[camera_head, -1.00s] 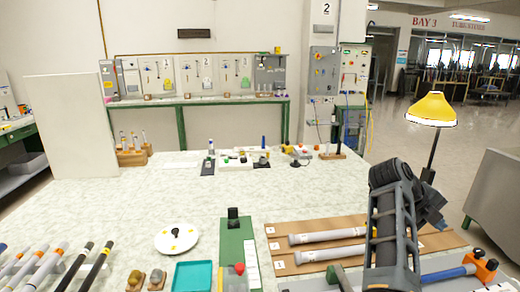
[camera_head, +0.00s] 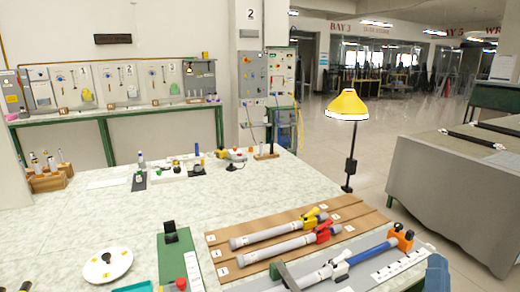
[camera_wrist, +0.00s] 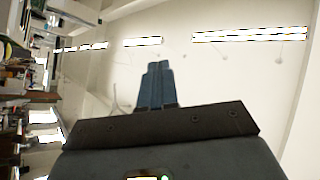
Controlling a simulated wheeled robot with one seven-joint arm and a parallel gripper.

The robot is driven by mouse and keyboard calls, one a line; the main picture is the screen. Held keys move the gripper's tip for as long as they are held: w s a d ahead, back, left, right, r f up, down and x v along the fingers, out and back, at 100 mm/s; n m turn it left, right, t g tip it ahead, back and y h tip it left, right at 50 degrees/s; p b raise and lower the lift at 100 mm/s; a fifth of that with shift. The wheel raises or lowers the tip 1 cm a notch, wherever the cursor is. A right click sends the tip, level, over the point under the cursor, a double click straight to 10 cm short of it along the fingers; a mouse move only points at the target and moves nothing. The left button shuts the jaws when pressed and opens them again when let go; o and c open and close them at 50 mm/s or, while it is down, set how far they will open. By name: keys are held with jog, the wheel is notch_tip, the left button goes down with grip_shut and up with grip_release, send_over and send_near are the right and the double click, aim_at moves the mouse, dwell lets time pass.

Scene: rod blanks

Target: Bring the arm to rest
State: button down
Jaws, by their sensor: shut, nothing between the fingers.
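My gripper (camera_wrist: 157,84) shows in the wrist view with its two blue fingers together and nothing between them. Behind the fingers are a dark plate and housing. The fingers stand against a pale wall or ceiling with bright strip lights, and no object touches them in that view. In the head view most of my arm is out of frame. A small blue-grey piece shows at the lower right edge of that view, and I cannot tell for sure if it is part of my arm.
The pale worktop (camera_head: 100,212) holds a brown board (camera_head: 345,213) with grey rods in red and yellow clamps, a blue rod in an orange holder (camera_head: 402,237), a white disc (camera_head: 107,265) and a green stand (camera_head: 176,258). A yellow lamp (camera_head: 347,105) stands behind. A grey bench (camera_head: 450,190) is at right.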

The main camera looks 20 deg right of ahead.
jog(key=s+a+f+n+g+y, duration=0.1)
jog(key=s+a+f+n+y, duration=0.1)
jog(key=s+a+n+y, duration=0.6)
jog(key=s+a+f+n+y, duration=0.2)
jog(key=s+a+n+y, duration=0.7)
jog(key=s+a, duration=0.5)
jog(key=shift+s+n+g+y, duration=0.3)
jog(key=shift+s+g, duration=0.1)
jog(key=shift+s, duration=0.5)
jog(key=shift+a, duration=0.1)
